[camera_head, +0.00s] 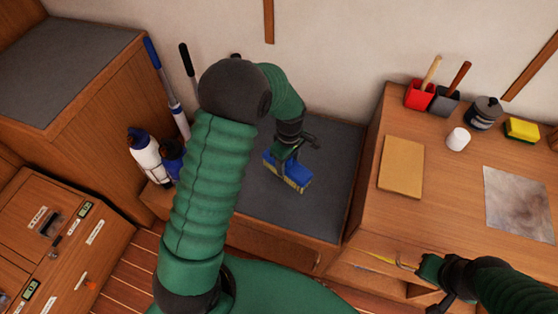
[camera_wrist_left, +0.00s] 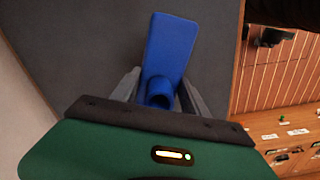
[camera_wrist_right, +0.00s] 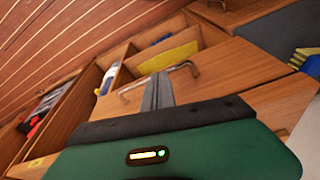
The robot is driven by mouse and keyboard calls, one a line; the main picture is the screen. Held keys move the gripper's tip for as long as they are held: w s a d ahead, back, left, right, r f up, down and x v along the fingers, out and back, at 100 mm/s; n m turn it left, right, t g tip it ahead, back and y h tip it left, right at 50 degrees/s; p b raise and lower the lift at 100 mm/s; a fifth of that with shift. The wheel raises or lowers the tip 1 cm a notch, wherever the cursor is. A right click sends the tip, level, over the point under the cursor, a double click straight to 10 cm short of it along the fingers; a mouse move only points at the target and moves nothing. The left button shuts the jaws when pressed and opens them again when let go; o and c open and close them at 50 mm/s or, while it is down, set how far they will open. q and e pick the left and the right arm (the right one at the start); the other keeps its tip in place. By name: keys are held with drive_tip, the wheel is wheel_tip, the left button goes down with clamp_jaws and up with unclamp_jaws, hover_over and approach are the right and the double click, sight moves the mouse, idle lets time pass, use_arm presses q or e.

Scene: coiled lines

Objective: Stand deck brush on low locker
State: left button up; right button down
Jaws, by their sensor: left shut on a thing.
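The deck brush (camera_head: 288,172) has a blue block with pale yellow bristles. In the head view it is over the grey top of the low locker (camera_head: 258,205), bristles downward. My left gripper (camera_head: 291,148) is shut on the brush from above. The left wrist view shows the blue block (camera_wrist_left: 170,45) and its round socket between the fingers (camera_wrist_left: 160,92). I cannot tell whether the bristles touch the locker top. My right gripper (camera_head: 425,268) is at the right bench's front; its fingers (camera_wrist_right: 160,92) look shut, with the tips at a drawer handle (camera_wrist_right: 185,68). Whether they grip it is unclear.
Bottles (camera_head: 146,155) and upright handles (camera_head: 165,85) stand at the locker's left end. The right bench (camera_head: 440,190) holds red and grey holders, a jar, a sponge and a board. An open drawer with a yellow item (camera_wrist_right: 165,58) shows in the right wrist view.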

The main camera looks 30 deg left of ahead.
use_arm(q)
drive_tip(key=w+a, duration=0.1)
drive_tip(key=a, duration=0.2)
drive_tip(key=w+a+f, duration=0.1)
drive_tip(key=a, duration=0.1)
drive_tip(key=shift+w, duration=0.3)
drive_tip(key=shift+d+f+b, duration=0.2)
drive_tip(key=shift+f+b, duration=0.05)
drive_tip(key=shift+f, duration=0.5)
drive_tip(key=shift+d+f+b, duration=0.2)
drive_tip(key=shift+f+b, duration=0.05)
drive_tip(key=shift+f, duration=0.45)
drive_tip(key=shift+a+f, duration=0.1)
drive_tip(key=shift+a, duration=0.05)
drive_tip(key=o, duration=1.4)
drive_tip(key=shift+a, duration=0.1)
drive_tip(key=shift+o, duration=0.2)
